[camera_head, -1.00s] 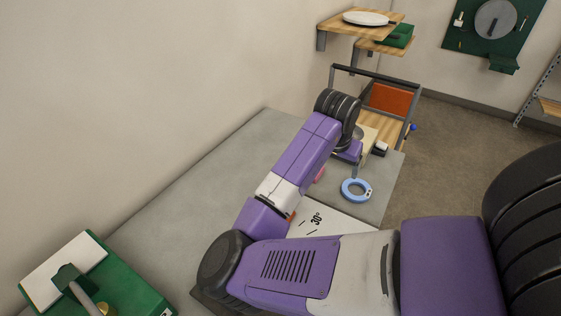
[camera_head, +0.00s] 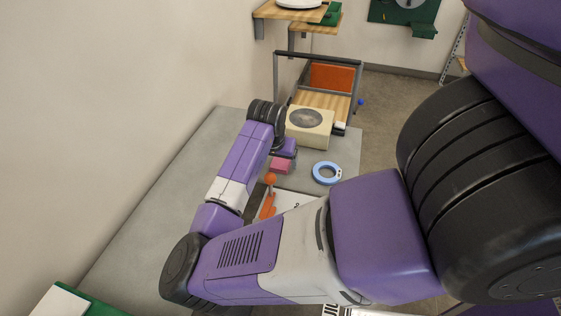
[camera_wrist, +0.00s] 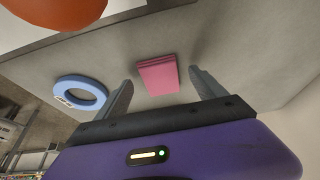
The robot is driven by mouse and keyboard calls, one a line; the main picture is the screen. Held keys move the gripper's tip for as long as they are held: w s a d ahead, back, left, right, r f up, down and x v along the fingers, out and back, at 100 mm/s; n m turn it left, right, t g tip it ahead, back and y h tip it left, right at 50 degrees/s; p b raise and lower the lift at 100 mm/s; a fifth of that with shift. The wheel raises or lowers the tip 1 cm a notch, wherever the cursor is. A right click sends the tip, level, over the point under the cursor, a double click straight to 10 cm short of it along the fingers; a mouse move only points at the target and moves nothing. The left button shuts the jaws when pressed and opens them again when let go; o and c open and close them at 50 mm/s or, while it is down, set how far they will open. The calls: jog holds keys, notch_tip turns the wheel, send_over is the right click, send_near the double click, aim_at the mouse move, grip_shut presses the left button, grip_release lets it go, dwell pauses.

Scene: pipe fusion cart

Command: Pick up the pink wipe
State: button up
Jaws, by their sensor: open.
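The pink wipe (camera_head: 281,166) is a small folded pink block lying on the grey table, just beside the end of my arm in the head view. In the wrist view the pink wipe (camera_wrist: 158,74) lies ahead of my gripper (camera_wrist: 160,88), between the lines of its two fingers. The fingers are apart and nothing is held. The wipe is not gripped. In the head view my gripper's fingers are hidden behind my wrist.
A blue ring (camera_head: 326,173) lies right of the wipe. A beige box with a dark round top (camera_head: 309,127) stands behind it. An orange-knobbed tool (camera_head: 269,196) is in front, by a white sheet (camera_head: 296,201).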

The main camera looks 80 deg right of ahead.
aim_at(280, 165)
jog(key=shift+s+d+f, duration=0.1)
jog(key=shift+d+f, duration=0.1)
jog(key=shift+f, duration=0.4)
jog(key=c, duration=1.4)
jog(key=shift+r, duration=0.2)
notch_tip(280, 165, up, 20)
jog(key=shift+f+b, duration=0.15)
jog(key=shift+b, duration=0.3)
jog(key=o, duration=0.5)
jog(key=c, duration=0.4)
jog(key=shift+s, duration=0.1)
